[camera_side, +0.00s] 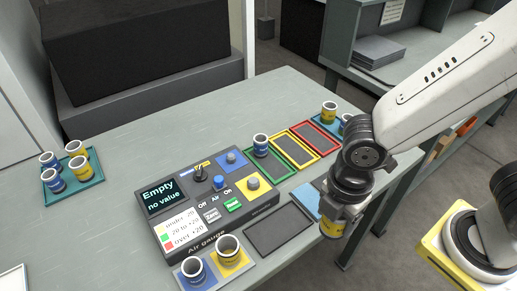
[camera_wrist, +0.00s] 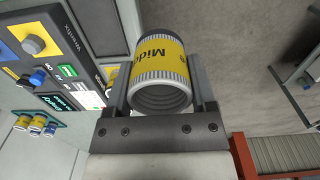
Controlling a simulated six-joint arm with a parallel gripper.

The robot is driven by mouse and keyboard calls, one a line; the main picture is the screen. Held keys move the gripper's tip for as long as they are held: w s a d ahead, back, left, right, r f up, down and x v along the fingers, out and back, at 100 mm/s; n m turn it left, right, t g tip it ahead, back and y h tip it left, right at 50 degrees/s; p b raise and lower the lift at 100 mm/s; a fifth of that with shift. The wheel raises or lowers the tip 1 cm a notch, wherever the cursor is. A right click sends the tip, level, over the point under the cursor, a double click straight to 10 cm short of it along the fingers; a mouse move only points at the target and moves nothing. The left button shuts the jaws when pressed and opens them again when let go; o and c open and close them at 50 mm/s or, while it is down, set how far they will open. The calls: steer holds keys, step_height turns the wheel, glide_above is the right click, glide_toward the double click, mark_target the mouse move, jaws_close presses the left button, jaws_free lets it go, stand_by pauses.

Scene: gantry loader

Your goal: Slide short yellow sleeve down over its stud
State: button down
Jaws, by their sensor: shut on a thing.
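My gripper (camera_side: 342,208) is shut on a yellow sleeve (camera_side: 333,225) and holds it above the right edge of the table. In the wrist view the yellow sleeve (camera_wrist: 160,62) lies between the two fingers, its open ribbed end facing the camera, with partly hidden lettering on its side. The air gauge box (camera_side: 166,228) is to the left of my gripper. A bare grey stud (camera_side: 253,183) stands on its yellow pad, and another stud (camera_side: 231,156) on its blue pad. The yellow pad with its stud (camera_wrist: 33,45) also shows in the wrist view.
A blue sleeve (camera_side: 194,270) and a yellow sleeve (camera_side: 228,248) stand at the box's front. Another blue sleeve (camera_side: 260,144) stands at the green frame (camera_side: 276,172). A teal tray (camera_side: 92,178) with several sleeves is at left. Yellow and red frames lie beside the green one.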

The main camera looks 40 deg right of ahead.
steer(key=w+a, duration=0.3)
steer(key=w, duration=0.8)
glide_above(253, 180)
steer(key=shift+f, duration=0.3)
steer(key=shift+f, duration=0.1)
steer(key=shift+f, duration=3.75)
steer(key=shift+f, duration=0.25)
jaws_free()
steer(key=shift+r, duration=0.1)
